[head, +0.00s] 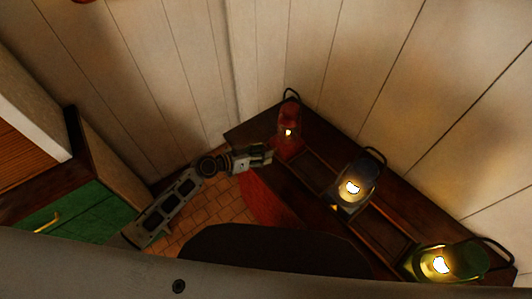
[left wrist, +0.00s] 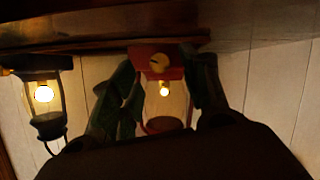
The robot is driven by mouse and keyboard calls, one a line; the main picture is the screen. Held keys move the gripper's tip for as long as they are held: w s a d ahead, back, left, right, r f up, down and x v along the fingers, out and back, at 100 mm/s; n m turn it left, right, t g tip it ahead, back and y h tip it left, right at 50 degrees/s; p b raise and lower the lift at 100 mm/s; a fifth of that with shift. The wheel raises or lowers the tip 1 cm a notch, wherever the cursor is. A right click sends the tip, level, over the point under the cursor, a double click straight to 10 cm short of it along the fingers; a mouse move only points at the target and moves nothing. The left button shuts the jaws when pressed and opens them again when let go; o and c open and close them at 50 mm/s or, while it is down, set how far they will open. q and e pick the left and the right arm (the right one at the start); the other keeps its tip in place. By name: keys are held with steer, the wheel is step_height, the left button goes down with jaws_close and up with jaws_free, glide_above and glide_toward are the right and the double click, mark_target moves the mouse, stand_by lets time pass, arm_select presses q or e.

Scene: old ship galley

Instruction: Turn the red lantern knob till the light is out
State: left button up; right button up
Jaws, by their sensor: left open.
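The red lantern (head: 289,115) stands at the far corner end of the dark wooden shelf, and its small light is lit. In the left wrist view the red lantern (left wrist: 172,73) appears upside down, with a round yellowish knob (left wrist: 157,63) on its red base and a glowing flame below it in the picture. My left gripper (head: 268,154) is open and empty, just left of and in front of the lantern. In the left wrist view the fingers of my left gripper (left wrist: 165,80) frame the lantern; contact with the knob does not show. My right gripper is out of view.
A blue-grey lantern (head: 360,176) and a green lantern (head: 462,263), both lit, stand farther along the shelf (head: 316,173). Plank walls (head: 400,60) close in behind the shelf. A green-fronted cabinet (head: 80,215) stands at the left, with tiled floor (head: 205,215) between.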

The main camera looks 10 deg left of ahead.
arm_select(q)
steer(key=v, duration=0.8)
steer(key=shift+s+a, duration=0.15)
steer(key=shift+r, duration=0.15)
steer(key=shift+s, duration=0.15)
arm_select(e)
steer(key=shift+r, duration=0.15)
